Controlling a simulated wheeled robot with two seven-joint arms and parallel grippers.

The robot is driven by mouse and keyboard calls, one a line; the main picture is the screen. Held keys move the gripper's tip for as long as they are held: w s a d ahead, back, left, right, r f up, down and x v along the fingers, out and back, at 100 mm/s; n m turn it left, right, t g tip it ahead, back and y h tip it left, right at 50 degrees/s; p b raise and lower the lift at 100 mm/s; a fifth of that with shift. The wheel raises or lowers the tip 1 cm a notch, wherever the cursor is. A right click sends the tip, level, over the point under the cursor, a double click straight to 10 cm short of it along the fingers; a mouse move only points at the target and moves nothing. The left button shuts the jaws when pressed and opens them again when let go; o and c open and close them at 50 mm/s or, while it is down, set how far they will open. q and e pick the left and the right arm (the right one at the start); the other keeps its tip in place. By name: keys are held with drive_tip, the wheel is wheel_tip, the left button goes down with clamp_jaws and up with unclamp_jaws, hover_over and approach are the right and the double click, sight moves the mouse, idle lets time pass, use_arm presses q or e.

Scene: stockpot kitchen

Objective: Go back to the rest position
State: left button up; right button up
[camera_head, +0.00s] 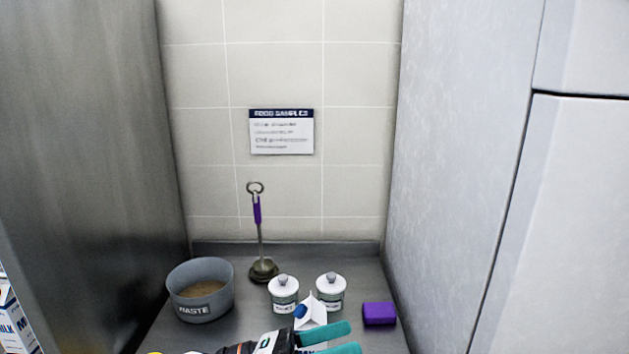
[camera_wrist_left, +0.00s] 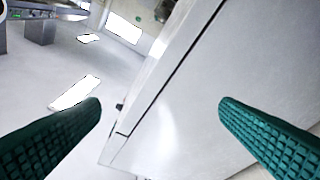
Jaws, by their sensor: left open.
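My left gripper (camera_head: 343,338) shows at the bottom of the head view, with its two teal fingers apart. In the left wrist view the fingers (camera_wrist_left: 160,130) are wide apart with nothing between them; a pale cabinet front and the floor lie beyond. In the head view the gripper is in front of a white carton with a blue cap (camera_head: 311,311) and hides its lower part; I cannot tell whether they touch. My right gripper is in neither view.
A grey waste bowl (camera_head: 201,309) with brown contents stands at left on the steel counter (camera_head: 236,325). A ladle with a purple handle (camera_head: 257,209) stands upright behind two lidded white jars (camera_head: 283,291) (camera_head: 331,289). A purple block (camera_head: 379,313) lies at right. Tall walls flank the counter.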

use_arm(q)
drive_tip(key=w+a+n+t+y, duration=0.2)
drive_tip(key=a+n+t+y, duration=0.3)
drive_tip(key=n+t, duration=0.55)
drive_tip(key=w+a+n+t+y, duration=0.35)
drive_tip(key=a+n+t, duration=0.3)
drive_tip(key=n, duration=0.65)
drive_tip(key=s+a+f+n+g+y, duration=0.3)
drive_tip(key=a+f+n+y, duration=0.35)
drive_tip(key=f+n, duration=0.2)
drive_tip(key=s+a+f+n+g+y, duration=0.3)
drive_tip(key=a+f+n+y, duration=0.2)
drive_tip(key=f+n+y, duration=0.4)
drive_tip(key=s+f+n+g+h, duration=0.1)
drive_tip(key=s+f+g+h, duration=0.1)
drive_tip(key=s+f+g, duration=0.55)
drive_tip(key=s+f+n+g+h, duration=0.25)
drive_tip(key=s+f, duration=0.25)
drive_tip(key=s, duration=0.6)
wheel_tip(320, 180, down, 26)
drive_tip(key=s+f+g, duration=0.1)
drive_tip(key=g, duration=0.1)
drive_tip(key=s+a+f+m+g, duration=0.1)
drive_tip(key=s+a+f, duration=0.2)
drive_tip(key=s+f, duration=1.1)
drive_tip(key=shift+s+f+y, duration=0.3)
drive_tip(key=shift+s+y, duration=0.15)
drive_tip(key=shift+s, duration=0.65)
drive_tip(key=shift+c, duration=0.6)
